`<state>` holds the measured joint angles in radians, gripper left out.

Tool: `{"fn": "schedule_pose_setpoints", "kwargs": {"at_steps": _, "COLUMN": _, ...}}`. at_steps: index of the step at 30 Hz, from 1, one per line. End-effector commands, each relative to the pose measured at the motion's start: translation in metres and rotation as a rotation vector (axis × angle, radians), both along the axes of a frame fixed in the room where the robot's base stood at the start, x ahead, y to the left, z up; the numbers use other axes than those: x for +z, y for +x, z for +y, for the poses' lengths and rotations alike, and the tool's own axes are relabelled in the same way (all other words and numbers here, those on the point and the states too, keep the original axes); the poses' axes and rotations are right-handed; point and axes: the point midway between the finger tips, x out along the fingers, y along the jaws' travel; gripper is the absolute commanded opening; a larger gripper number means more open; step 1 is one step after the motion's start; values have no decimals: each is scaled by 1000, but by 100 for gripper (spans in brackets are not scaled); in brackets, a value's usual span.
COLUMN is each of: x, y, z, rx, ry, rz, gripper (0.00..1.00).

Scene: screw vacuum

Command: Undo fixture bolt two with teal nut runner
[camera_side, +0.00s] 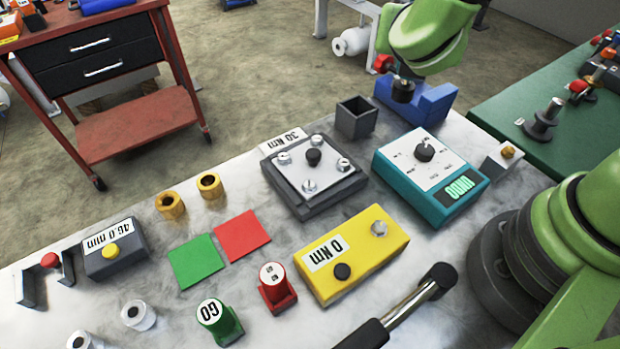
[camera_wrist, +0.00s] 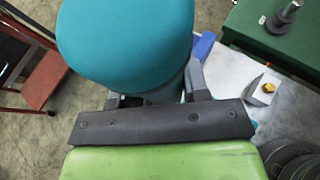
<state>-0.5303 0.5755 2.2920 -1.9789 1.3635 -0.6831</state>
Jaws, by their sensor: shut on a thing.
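The teal nut runner (camera_wrist: 125,40) fills the upper middle of the wrist view as a large rounded teal body. My gripper (camera_wrist: 158,97) is shut on it, with dark fingers on both sides. The runner's working end is hidden. In the side view my green arm is at the top, above the blue holder (camera_side: 428,103); the held runner cannot be made out there. The fixture (camera_side: 315,200) is a dark block with a silver plate, several bolts around the plate and a black knob in the middle. I cannot tell which bolt is number two.
A teal meter box (camera_side: 430,180), a grey open bin (camera_side: 356,118) and a yellow box (camera_side: 350,255) stand around the fixture. A small block with a gold bolt (camera_side: 508,152) is at the right. Green and red pads (camera_side: 195,262) lie left.

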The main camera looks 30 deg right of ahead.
Motion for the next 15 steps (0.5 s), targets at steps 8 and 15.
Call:
{"fn": "schedule_pose_setpoints", "kwargs": {"at_steps": 8, "x": 0, "y": 0, "z": 0, "rx": -1, "ry": 0, "rz": -2, "gripper": 0}}
{"fn": "schedule_pose_setpoints", "kwargs": {"at_steps": 15, "x": -4, "y": 6, "z": 30, "rx": 86, "ry": 0, "rz": -2, "gripper": 0}}
